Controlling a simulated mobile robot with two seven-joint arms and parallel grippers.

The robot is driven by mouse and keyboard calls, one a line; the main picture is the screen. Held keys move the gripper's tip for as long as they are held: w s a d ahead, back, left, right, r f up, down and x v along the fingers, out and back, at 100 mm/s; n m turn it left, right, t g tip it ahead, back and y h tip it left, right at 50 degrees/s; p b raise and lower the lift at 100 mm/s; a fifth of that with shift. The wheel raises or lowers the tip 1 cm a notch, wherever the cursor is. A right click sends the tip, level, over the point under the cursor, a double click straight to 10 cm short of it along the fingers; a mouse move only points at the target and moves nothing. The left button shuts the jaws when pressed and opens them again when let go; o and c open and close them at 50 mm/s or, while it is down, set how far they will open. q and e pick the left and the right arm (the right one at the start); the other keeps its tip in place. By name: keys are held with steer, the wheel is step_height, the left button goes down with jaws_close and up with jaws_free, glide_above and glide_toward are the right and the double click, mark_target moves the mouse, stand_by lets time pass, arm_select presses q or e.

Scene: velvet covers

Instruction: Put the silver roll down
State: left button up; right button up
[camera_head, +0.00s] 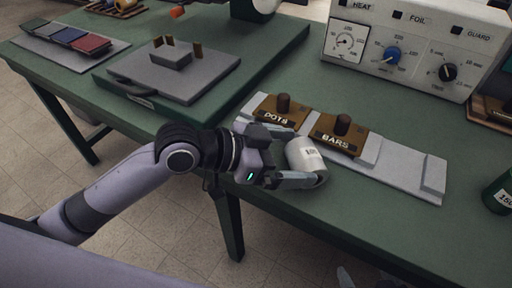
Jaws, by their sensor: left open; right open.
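The silver roll (306,154), a pale cylinder with a small printed label, is by the table's front edge, just in front of the grey rack (405,168). My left gripper (303,158) reaches in from the left with its fingers apart, one on either side of the roll. The fingers hide part of the roll, and I cannot tell whether it rests on the table or the rack. Two grey tips at the bottom edge look like my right gripper (371,281), apart and empty, below the table edge; the rest is out of frame.
Brown blocks marked DOTS (277,113) and BARS (338,136) sit on the rack, close to the roll. A control box (410,45) stands behind. A grey press-like plate (175,75) is at left, a green bottle (499,192) at right. The rack's right part is bare.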

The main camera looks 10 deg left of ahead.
arm_select(q)
steer(key=v, duration=0.8)
steer(key=shift+a+r, duration=0.2)
steer(key=shift+s, duration=0.1)
